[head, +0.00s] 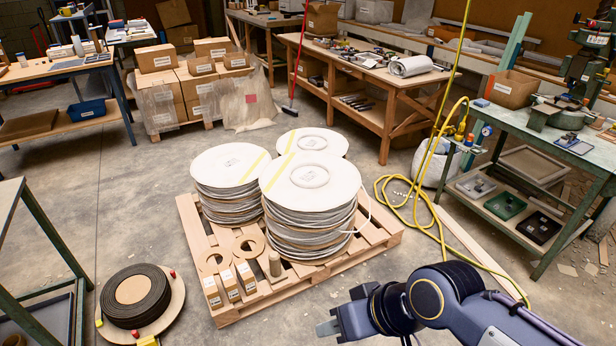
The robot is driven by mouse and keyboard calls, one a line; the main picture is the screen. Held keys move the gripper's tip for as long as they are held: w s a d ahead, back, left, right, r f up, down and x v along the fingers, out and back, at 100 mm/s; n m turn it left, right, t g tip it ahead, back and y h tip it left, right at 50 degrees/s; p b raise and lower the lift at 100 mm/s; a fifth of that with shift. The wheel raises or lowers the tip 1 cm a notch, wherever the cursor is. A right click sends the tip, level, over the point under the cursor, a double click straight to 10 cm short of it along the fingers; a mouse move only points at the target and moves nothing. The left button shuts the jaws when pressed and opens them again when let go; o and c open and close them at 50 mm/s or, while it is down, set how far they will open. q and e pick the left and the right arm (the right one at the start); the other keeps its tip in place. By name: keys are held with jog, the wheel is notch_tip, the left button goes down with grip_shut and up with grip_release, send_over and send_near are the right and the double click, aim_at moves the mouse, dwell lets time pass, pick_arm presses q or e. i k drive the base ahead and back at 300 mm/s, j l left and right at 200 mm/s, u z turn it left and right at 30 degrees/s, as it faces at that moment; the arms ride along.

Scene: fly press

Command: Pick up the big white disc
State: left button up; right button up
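Big white discs lie in stacks on a wooden pallet (378,238). The front stack is the tallest and widest, and its top white disc (335,197) has a round ring on it and a pale yellow stripe. A left stack is topped by another white disc (215,165) with a yellow stripe. A third white disc (330,143) shows behind, partly hidden by the front stack. My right gripper (322,328) is at the bottom of the view, in front of the pallet and apart from the discs. Its fingers are small and dark here, so its opening is unclear. My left gripper is out of view.
Cardboard rings (248,246), small boxes (229,285) and a cylinder (275,264) sit on the pallet's front left. A dark coil (136,296) lies on the floor at left. A yellow hose (408,205) lies right of the pallet, beside a green workbench (545,150).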

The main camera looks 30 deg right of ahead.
aim_at(308, 181)
jog(key=i+l, duration=0.35)
jog(key=i, duration=0.15)
jog(key=i+l, duration=0.35)
jog(key=i, duration=0.15)
jog(key=i+l+z, duration=0.1)
jog(key=i+l, duration=0.6)
jog(key=i, duration=0.3)
